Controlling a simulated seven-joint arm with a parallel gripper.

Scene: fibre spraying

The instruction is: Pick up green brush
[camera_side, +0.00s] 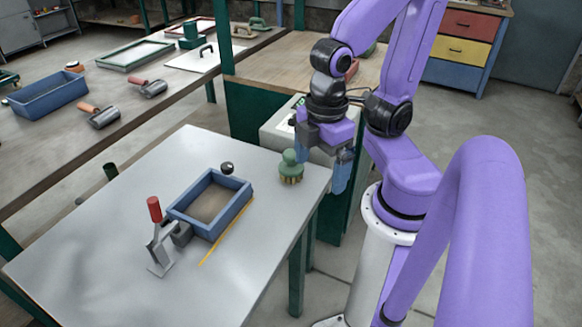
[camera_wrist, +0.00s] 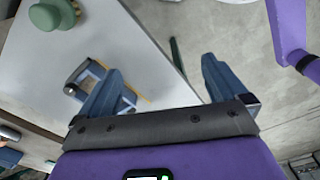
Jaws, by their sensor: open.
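The green brush (camera_side: 289,168) stands upright on the grey metal table (camera_side: 120,225), bristles down, close to the table's far right corner. My gripper (camera_side: 324,160) is just right of the brush in the side view, near the table corner and apart from the brush. In the wrist view the two blue fingers (camera_wrist: 160,82) are spread wide with nothing between them. The brush lies outside the fingers, beyond the left one.
A blue-rimmed frame (camera_side: 236,208) lies mid-table, with a red-handled clamp (camera_side: 157,235) and a small dark knob (camera_side: 227,168) beside it. A workbench (camera_side: 140,115) behind holds a blue bin (camera_side: 48,95), rollers and trays. The table's front left is clear.

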